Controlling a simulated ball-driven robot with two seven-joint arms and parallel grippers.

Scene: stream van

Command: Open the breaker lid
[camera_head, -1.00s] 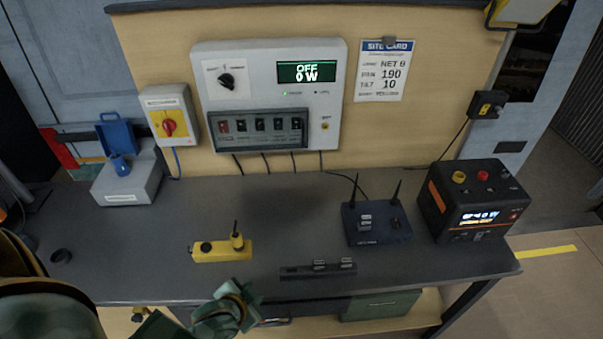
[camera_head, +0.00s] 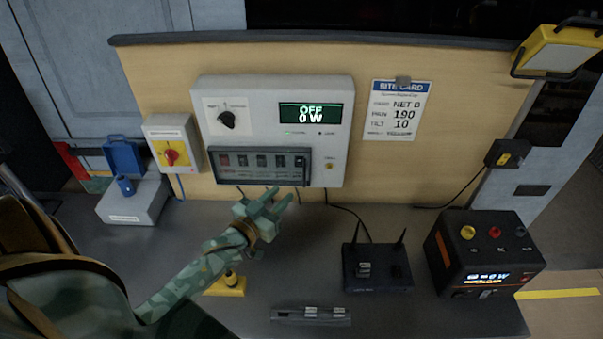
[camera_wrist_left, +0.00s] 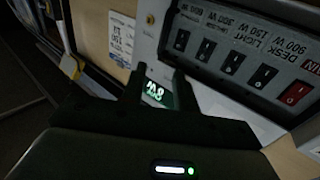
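The breaker box (camera_head: 345,130) is a light grey panel on the wooden board, its display reading OFF, 0 W. The breaker lid (camera_head: 260,150) is a dark-framed, see-through cover low on the box. It looks shut over a row of switches, one red and several black. The switches (camera_wrist_left: 232,62) and their labels show upside down in the left wrist view. My left gripper (camera_head: 281,196), with a green camouflage arm, is just below the lid, apart from it. Its two dark fingers (camera_wrist_left: 163,82) are spread with nothing between them. My right gripper is not in view.
A yellow-and-red rotary switch (camera_head: 172,154) and a grey socket box with blue cover (camera_head: 135,204) are to the left. A router (camera_head: 377,268), a black power unit (camera_head: 485,255) and a yellow device (camera_head: 228,289) stand on the bench. Cables hang below the box.

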